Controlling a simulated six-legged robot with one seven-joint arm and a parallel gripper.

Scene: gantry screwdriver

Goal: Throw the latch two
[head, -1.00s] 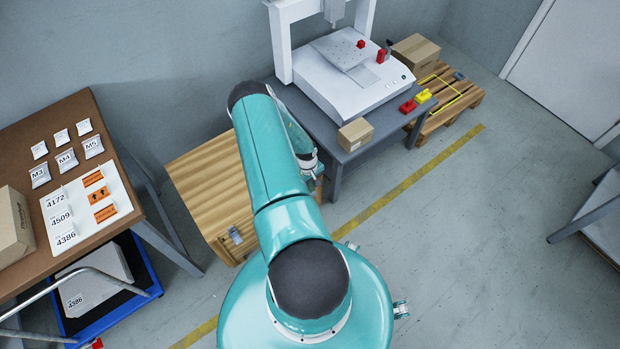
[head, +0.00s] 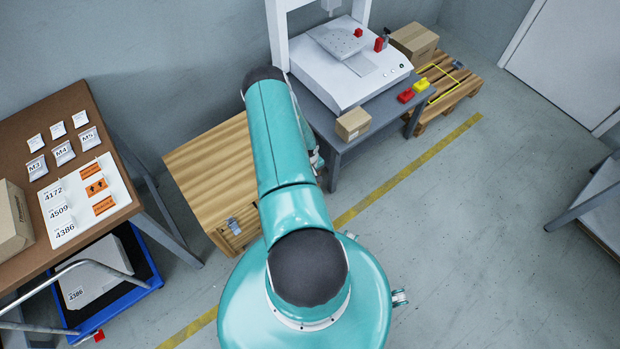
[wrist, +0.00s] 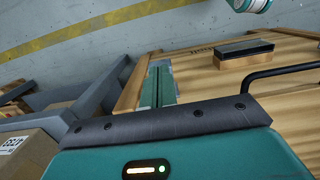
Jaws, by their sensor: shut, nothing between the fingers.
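A wooden crate (head: 205,165) stands left of the grey workbench. A small metal latch (head: 234,226) sits at its near edge in the head view. Any other latch on the crate's right part is hidden by my arm. In the wrist view the crate (wrist: 215,82) fills the right side, with a black bar handle (wrist: 285,73) and a dark-topped block (wrist: 244,48). My gripper (wrist: 161,68) shows as narrow teal fingers side by side, shut and empty, over the crate's left edge. A greyish plate lies by the tips; I cannot tell whether it is a latch or whether they touch.
The workbench (head: 345,160) holds a white gantry machine (head: 340,85) and a small carton (head: 353,123). A brown table (head: 62,110) with labelled packets stands left, above a blue trolley (head: 140,291).

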